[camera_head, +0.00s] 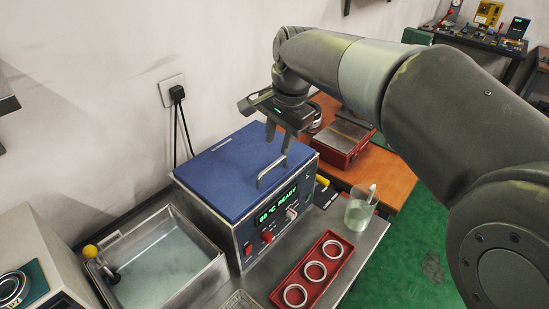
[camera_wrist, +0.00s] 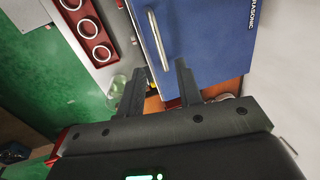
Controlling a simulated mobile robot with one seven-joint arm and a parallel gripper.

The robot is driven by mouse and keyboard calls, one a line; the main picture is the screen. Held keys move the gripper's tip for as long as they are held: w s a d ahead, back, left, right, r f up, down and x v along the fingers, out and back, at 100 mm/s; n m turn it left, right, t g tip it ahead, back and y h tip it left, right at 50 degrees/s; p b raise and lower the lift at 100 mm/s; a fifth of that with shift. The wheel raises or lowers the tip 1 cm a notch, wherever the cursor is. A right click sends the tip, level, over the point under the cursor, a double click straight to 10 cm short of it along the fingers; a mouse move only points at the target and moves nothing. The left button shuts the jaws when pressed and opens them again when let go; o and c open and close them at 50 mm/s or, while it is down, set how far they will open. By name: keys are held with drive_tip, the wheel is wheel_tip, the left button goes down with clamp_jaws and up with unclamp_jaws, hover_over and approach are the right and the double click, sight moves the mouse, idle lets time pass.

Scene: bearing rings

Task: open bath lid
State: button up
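The bath (camera_head: 262,215) is a steel box with a blue lid (camera_head: 225,165) that lies shut on top. A metal bar handle (camera_head: 270,172) stands near the lid's front right edge. The bath's front panel shows a green display reading 60 °C READY (camera_head: 277,205). My gripper (camera_head: 278,140) is above the lid, pointing down, its two fingers apart and empty. In the wrist view the blue lid (camera_wrist: 215,40) and handle (camera_wrist: 158,38) lie beyond the fingertips (camera_wrist: 161,67), the handle's near end lining up between them. The gripper appears clear of the handle.
A red tray (camera_head: 310,281) with three metal rings stands in front of the bath. A glass beaker (camera_head: 358,214) is to its right. An open water basin (camera_head: 165,265) is left of the bath. A red box (camera_head: 343,143) sits behind on an orange surface. The wall is close behind.

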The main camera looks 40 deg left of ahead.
sight(273, 164)
drive_tip(key=f, duration=0.3)
drive_tip(key=a+f, duration=0.1)
drive_tip(key=f, duration=0.3)
drive_tip(key=shift+a, duration=0.15)
drive_tip(key=shift+c, duration=0.5)
drive_tip(key=shift+r, duration=0.1)
clamp_jaws()
